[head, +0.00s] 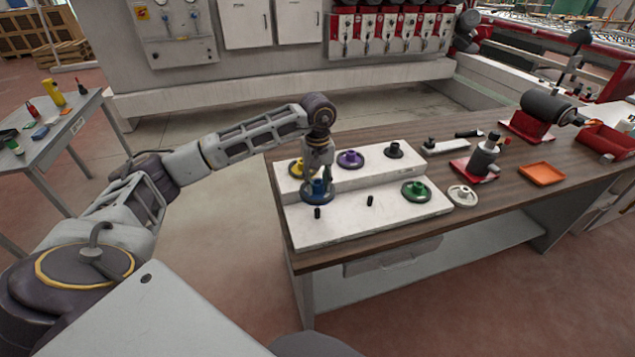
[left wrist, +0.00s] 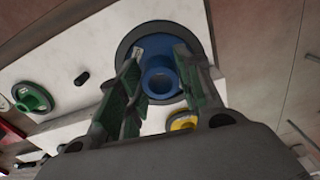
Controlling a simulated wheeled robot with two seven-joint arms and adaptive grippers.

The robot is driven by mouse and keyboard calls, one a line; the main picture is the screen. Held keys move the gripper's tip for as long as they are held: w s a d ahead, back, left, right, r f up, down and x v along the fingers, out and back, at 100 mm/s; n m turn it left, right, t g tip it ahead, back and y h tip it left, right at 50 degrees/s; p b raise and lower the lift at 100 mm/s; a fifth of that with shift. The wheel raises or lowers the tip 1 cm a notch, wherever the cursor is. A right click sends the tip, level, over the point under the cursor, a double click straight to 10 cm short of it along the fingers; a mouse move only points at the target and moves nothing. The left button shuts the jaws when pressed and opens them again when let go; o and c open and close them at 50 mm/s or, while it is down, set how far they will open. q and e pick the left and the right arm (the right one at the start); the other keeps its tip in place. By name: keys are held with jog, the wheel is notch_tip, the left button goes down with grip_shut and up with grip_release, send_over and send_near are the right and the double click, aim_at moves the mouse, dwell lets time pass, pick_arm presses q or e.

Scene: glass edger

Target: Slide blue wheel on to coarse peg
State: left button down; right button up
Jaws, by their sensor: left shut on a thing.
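The blue wheel (head: 318,194), a dark disc with a blue hub, is at the left part of the lower step of the white board (head: 345,228). My left gripper (head: 318,178) points down and is shut on its hub. In the left wrist view the blue wheel (left wrist: 160,76) sits between the two fingers. I cannot tell whether it touches the board. Two short black pegs stand bare on the lower step: a left peg (head: 317,213) just in front of the wheel and a middle peg (head: 370,201). No label shows which is coarse. My right gripper is out of view.
On the upper step are a yellow wheel (head: 296,168), a purple wheel (head: 350,159) and a black wheel (head: 394,150). A green wheel (head: 416,191) is on the lower step's right. A pale wheel (head: 463,196) lies on the wooden table. An orange tray (head: 541,173) is farther right.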

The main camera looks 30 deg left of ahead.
pick_arm(q)
jog(key=b, duration=0.5)
send_over(317, 209)
jog(key=shift+d+f, duration=0.1)
jog(key=shift+f, duration=2.85)
jog(key=shift+b, duration=0.4)
jog(key=shift+f+b, duration=1.8)
jog(key=shift+f, duration=0.65)
dwell(1.1)
jog(key=c, duration=0.9)
grip_release()
